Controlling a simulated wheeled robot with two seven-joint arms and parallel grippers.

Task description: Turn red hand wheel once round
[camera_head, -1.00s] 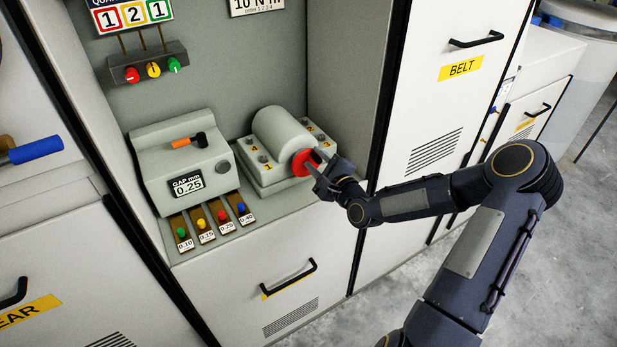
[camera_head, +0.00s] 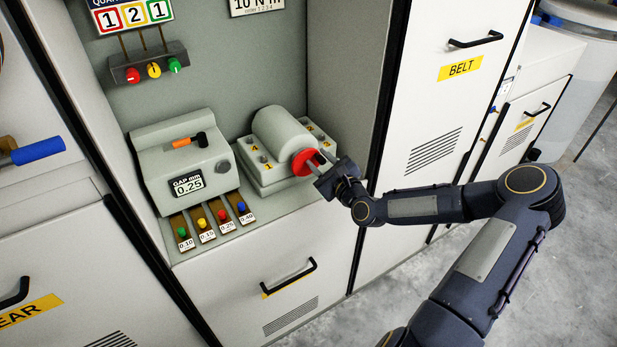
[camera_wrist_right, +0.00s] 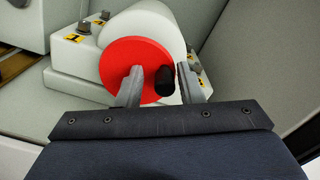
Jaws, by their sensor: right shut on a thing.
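The red hand wheel (camera_head: 301,163) sits on the end of a pale rounded housing (camera_head: 283,133) on the shelf; in the right wrist view the wheel (camera_wrist_right: 117,62) fills the upper middle. Its black handle (camera_wrist_right: 166,80) sticks out toward the camera, right of the wheel's centre. My right gripper (camera_head: 322,162) is at the wheel's right side, with the handle between its two fingers, and is shut on it. In the wrist view one finger covers part of the wheel face. My left gripper is not in view.
A grey gauge box (camera_head: 181,160) with an orange-handled tool (camera_head: 188,141) stands left of the housing. Coloured knobs on tags (camera_head: 211,222) lie in front. The recess side wall (camera_head: 349,75) is close on the right. A blue handle (camera_head: 38,151) shows at far left.

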